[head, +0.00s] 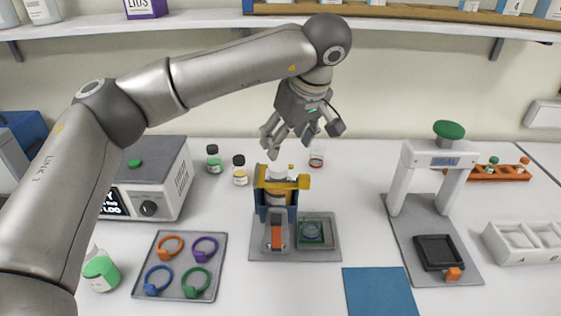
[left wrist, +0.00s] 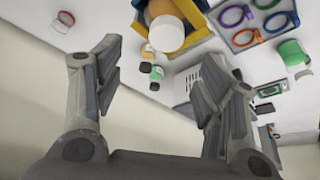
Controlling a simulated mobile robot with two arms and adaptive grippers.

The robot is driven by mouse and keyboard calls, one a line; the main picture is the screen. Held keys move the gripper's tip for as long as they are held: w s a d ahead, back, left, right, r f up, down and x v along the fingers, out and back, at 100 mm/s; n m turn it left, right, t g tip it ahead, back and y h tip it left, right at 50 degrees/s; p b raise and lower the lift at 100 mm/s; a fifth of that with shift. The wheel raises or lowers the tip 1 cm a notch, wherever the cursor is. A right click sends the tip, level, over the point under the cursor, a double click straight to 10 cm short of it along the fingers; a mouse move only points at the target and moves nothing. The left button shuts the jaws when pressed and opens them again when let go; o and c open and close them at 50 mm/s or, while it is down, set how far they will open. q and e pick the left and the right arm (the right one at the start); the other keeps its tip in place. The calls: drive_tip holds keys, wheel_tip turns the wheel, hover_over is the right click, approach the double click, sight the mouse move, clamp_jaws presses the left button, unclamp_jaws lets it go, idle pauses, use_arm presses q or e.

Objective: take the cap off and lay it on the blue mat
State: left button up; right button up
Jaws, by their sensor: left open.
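A white cap (head: 278,171) tops a bottle (head: 275,197) that stands upright in a blue and yellow clamp (head: 300,183) at the table's middle. In the left wrist view the white cap (left wrist: 167,34) and the yellow clamp frame (left wrist: 139,22) are at the top edge. My left gripper (head: 302,136) is open and empty, above and slightly right of the cap, not touching it. Its spread fingers (left wrist: 155,65) also show in the left wrist view. The blue mat (head: 380,292) lies bare at the front edge, right of centre. My right gripper is not in view.
A tray with coloured rings (head: 184,264) and a grey device (head: 150,180) are on the left. Small bottles (head: 240,171) and a glass (head: 317,157) stand behind the clamp. A white press with a green knob (head: 449,130) and a white box (head: 520,242) are on the right.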

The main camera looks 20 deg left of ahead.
sight(278, 165)
use_arm(q)
drive_tip(key=shift+s+a+f, duration=0.2)
drive_tip(key=shift+a+f, duration=0.2)
drive_tip(key=shift+f, duration=0.35)
drive_tip(key=shift+w+f+p, duration=0.2)
drive_tip(key=shift+f+p, duration=0.1)
drive_tip(key=p+x, duration=0.2)
drive_tip(key=x, duration=0.2)
drive_tip(key=shift+s+d+f, duration=0.1)
drive_tip(key=shift+s+f, duration=0.05)
drive_tip(key=shift+s, duration=0.05)
drive_tip(key=shift+f+p, duration=0.3)
drive_tip(key=shift+f, duration=0.05)
drive_tip(key=shift+a+f, duration=0.15)
drive_tip(key=shift+a, duration=0.05)
drive_tip(key=shift+w, duration=0.15)
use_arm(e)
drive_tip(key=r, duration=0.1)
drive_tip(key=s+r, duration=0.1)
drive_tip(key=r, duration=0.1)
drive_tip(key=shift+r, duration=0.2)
use_arm(q)
drive_tip(key=shift+d, duration=0.1)
drive_tip(key=c, duration=0.8)
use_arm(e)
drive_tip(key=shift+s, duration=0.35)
